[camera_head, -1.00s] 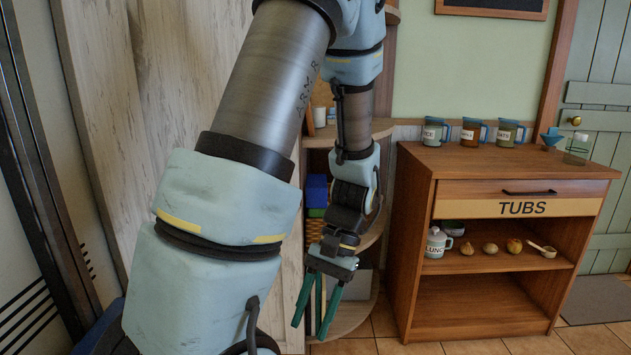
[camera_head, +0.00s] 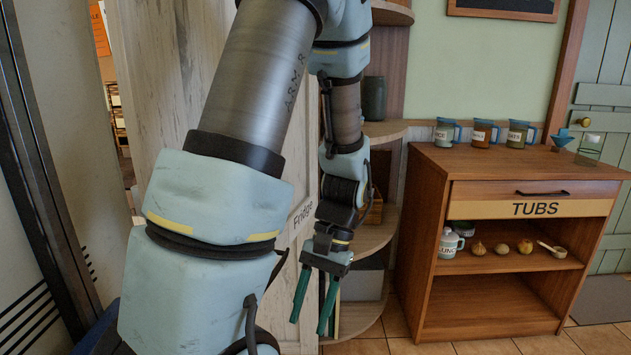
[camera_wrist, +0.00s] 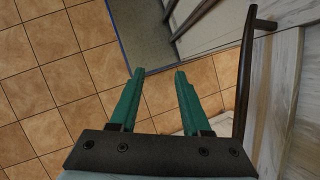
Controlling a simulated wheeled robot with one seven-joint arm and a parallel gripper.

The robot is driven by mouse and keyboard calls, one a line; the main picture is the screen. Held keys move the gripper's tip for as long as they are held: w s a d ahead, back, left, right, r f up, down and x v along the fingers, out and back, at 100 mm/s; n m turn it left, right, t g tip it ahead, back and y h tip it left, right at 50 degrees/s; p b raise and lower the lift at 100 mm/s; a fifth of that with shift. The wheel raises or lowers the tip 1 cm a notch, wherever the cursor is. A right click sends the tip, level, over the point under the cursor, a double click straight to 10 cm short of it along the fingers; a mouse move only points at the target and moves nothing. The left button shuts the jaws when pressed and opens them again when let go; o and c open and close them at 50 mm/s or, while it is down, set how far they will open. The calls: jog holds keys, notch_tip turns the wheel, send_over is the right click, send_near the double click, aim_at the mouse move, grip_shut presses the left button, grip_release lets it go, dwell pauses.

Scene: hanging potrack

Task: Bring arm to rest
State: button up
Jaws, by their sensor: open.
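My gripper (camera_head: 313,304) hangs low in the middle of the head view, with its two green fingers pointing down. The fingers stand apart and nothing is between them. In the wrist view my gripper (camera_wrist: 159,75) is also open and empty, with floor tiles showing beyond the fingertips. My arm bends down from the top of the head view and covers much of the left half.
A wooden cabinet marked "TUBS" (camera_head: 500,230) stands right, with labelled jugs (camera_head: 482,134) on top and a white pot (camera_head: 449,243) inside. In the wrist view a dark handle (camera_wrist: 244,70) runs close right of the fingers. Tiled floor (camera_wrist: 60,80) at left is clear.

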jog(key=w+a+r+n+t+h+p, duration=0.3)
jog(key=w+a+r+t, duration=0.2)
jog(key=r, duration=0.4)
jog(key=shift+w+a+t, duration=0.4)
jog(key=shift+w+t, duration=0.1)
jog(key=shift+w, duration=0.55)
jog(key=shift+r, duration=0.1)
